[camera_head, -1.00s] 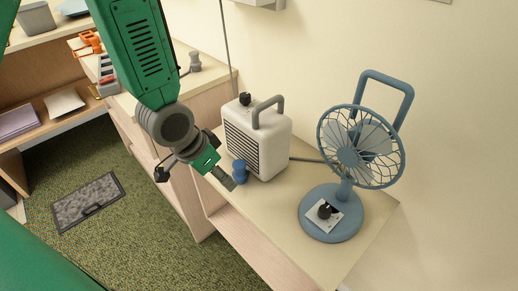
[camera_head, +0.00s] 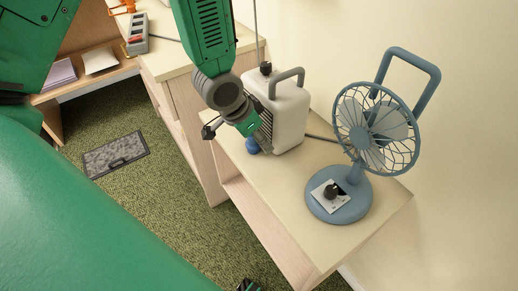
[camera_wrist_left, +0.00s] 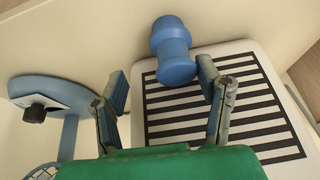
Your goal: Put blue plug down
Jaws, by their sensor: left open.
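The blue plug (camera_head: 252,146) is a short, waisted blue piece on the pale tabletop, close to the front of the white heater (camera_head: 291,112). In the head view my left gripper (camera_head: 263,134) is in front of the heater's slatted face and partly hides the plug. In the left wrist view the fingers of my left gripper (camera_wrist_left: 164,86) are spread apart. The plug (camera_wrist_left: 172,50) appears just beyond the fingertips and is not clamped between them. A dark ridged tip at the bottom edge may belong to my right gripper (camera_head: 249,286); its opening is hidden.
A blue fan (camera_head: 377,130) stands on the tabletop (camera_head: 283,190) to the right. Its base (camera_wrist_left: 50,92) also shows in the wrist view. A counter with a grey power strip (camera_head: 138,38) is behind left. A grey mat (camera_head: 115,155) lies on the green carpet.

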